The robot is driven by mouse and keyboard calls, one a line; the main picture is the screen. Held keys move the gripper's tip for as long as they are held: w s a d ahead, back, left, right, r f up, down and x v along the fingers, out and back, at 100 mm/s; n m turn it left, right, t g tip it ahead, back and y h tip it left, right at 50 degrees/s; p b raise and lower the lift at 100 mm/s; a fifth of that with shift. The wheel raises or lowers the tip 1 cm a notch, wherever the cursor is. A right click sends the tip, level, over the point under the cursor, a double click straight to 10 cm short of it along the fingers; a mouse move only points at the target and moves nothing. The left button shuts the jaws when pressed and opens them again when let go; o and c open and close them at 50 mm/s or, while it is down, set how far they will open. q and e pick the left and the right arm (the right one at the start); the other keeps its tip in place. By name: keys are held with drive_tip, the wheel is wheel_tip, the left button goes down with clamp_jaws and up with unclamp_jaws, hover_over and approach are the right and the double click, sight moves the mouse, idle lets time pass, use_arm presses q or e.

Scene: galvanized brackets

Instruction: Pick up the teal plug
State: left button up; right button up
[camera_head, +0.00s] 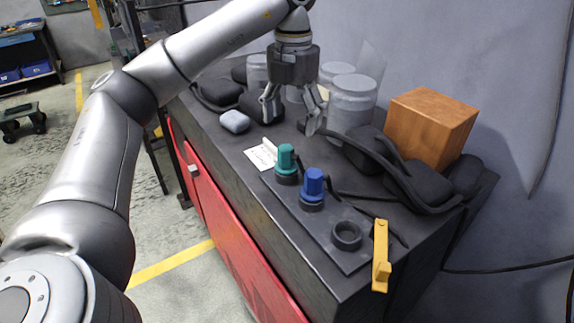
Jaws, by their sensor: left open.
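The teal plug (286,158) stands upright in a dark round socket on a dark plate (318,222) on the workbench. A blue plug (313,184) stands in a similar socket just in front of it and to the right. My left gripper (292,122) points down from above, behind the teal plug. Its fingers are spread, with nothing between them, and it is apart from the plug. My right gripper is not in view.
An empty black ring socket (347,235) and a yellow handle (381,257) are near the bench's front end. Clear jars (352,103), black ear defenders (400,170) and a wooden box (432,125) line the back.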

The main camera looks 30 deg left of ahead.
sight(289, 149)
use_arm(q)
drive_tip(key=shift+w+a+f, duration=0.1)
drive_tip(key=shift+a+f, duration=0.05)
drive_tip(key=shift+f, duration=0.5)
drive_tip(key=shift+w+a+f, duration=0.1)
drive_tip(key=shift+f, duration=0.5)
drive_tip(key=f+p, duration=0.3)
drive_tip(key=shift+w+a, duration=0.1)
drive_tip(key=shift+a, duration=0.2)
drive_tip(key=shift+f+p, duration=0.3)
drive_tip(key=shift+f, duration=1.1)
drive_tip(key=c, duration=1.3)
clamp_jaws()
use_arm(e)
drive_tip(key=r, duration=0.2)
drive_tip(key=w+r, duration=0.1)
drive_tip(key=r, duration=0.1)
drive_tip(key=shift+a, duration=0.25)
